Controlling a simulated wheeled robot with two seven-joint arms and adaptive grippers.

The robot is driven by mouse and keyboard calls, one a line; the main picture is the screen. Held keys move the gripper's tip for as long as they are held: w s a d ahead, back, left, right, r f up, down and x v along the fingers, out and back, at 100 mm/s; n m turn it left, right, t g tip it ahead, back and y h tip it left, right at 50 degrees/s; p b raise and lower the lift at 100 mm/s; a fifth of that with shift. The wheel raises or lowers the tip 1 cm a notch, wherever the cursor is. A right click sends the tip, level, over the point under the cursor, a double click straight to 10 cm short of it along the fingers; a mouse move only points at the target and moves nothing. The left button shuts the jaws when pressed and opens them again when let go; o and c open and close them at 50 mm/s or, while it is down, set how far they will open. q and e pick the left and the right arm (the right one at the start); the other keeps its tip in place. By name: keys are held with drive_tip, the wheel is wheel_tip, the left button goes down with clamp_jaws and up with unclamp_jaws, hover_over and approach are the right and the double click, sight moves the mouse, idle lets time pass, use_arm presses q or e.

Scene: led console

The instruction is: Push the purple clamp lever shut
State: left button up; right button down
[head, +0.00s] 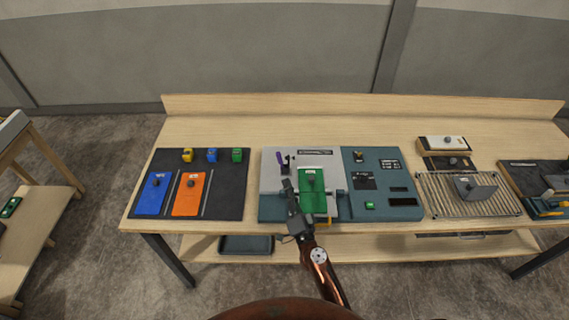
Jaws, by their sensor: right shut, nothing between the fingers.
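The purple clamp lever (280,160) stands upright at the left of the grey part of the console (272,183), near its back edge. A green block or plate (316,200) with a dark knob sits on the console to the right of the lever. My right gripper (288,184) reaches in from the front over the console. It is shut and empty, with its tips a little in front of the lever and left of the green plate. I cannot tell whether the tips touch the console. My left gripper is not in view.
A dark mat (228,200) with blue and orange plates lies to the left. The console's teal panel (385,162) has a lit green button. A wire rack (440,207) stands at the right. The wooden table's back strip is clear.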

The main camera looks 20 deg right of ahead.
sight(279, 160)
drive_tip(key=w+d+f+m+g+h, duration=0.1)
drive_tip(key=w+f+m+h, duration=0.1)
drive_tip(key=w, duration=0.3)
drive_tip(key=w+d+f+m+g+h+b, duration=0.1)
drive_tip(key=w+m+g+h, duration=0.1)
drive_tip(key=w+m, duration=0.2)
drive_tip(key=w+d+f+m+g+h, duration=0.1)
drive_tip(key=w+f+m+h, duration=0.1)
drive_tip(key=w, duration=0.4)
drive_tip(key=shift+w+d+f+m+h, duration=0.2)
drive_tip(key=shift+d+f+m+h, duration=0.15)
drive_tip(key=shift+m+h, duration=0.2)
drive_tip(key=shift+w+a, duration=0.2)
